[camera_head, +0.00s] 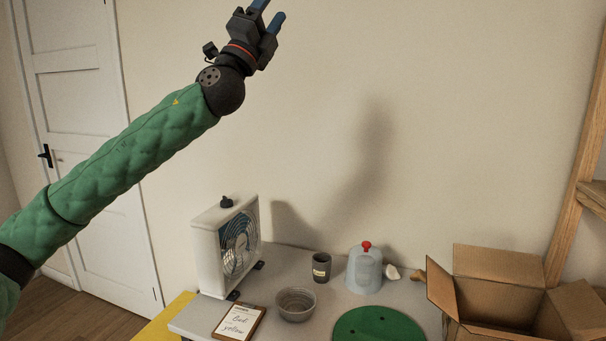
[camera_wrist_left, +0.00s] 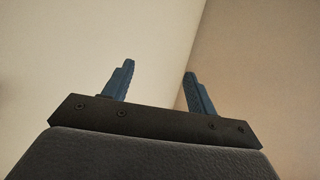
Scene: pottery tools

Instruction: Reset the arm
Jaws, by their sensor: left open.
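My left arm (camera_head: 125,158), in a green quilted sleeve, reaches up from the left in the head view. My left gripper (camera_head: 268,12) is high above the table, in front of the wall, pointing up. Its blue fingers are apart and empty. In the left wrist view the gripper (camera_wrist_left: 160,85) shows both fingers spread with only bare wall and a wall corner behind them. My right gripper is not in view.
An open cardboard box (camera_head: 500,264) stands right. A door (camera_head: 85,130) is left.

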